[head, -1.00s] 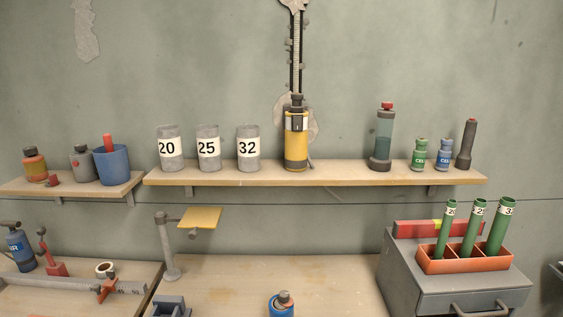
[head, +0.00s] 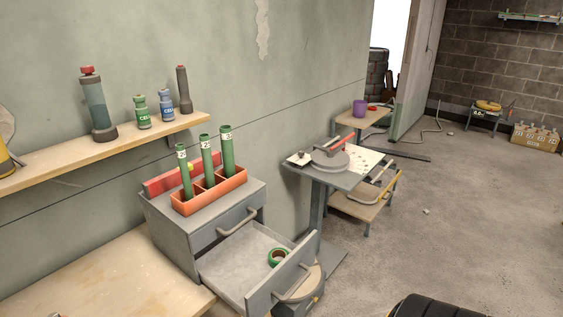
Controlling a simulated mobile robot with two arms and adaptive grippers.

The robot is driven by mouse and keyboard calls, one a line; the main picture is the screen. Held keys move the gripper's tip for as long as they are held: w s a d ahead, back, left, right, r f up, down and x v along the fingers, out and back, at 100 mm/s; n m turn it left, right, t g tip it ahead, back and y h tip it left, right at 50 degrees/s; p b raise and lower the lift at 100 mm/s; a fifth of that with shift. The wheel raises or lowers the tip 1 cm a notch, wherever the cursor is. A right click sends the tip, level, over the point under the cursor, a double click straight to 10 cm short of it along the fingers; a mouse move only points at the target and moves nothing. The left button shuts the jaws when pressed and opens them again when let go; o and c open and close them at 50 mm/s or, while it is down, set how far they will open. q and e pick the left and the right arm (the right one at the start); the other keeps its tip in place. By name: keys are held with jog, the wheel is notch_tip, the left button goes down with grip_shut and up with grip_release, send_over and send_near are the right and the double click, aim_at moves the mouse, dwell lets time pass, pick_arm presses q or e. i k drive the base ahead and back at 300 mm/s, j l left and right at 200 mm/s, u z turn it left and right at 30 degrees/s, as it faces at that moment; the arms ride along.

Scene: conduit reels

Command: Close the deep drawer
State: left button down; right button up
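A grey drawer cabinet (head: 165,218) stands at the right end of the workbench in the head view. Its lower, deep drawer (head: 232,262) is pulled well out, with its front panel and bar handle (head: 297,284) toward the lower middle. Neither of my grippers is visible.
An orange tray (head: 209,192) with three green tubes and a red level (head: 170,177) sit on the cabinet. The wooden bench (head: 110,275) is mostly bare. A stand with a round device (head: 330,160) is just beyond the drawer. Open floor (head: 400,235) lies right.

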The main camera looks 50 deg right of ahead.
aim_at(238, 269)
jog(key=z, duration=1.55)
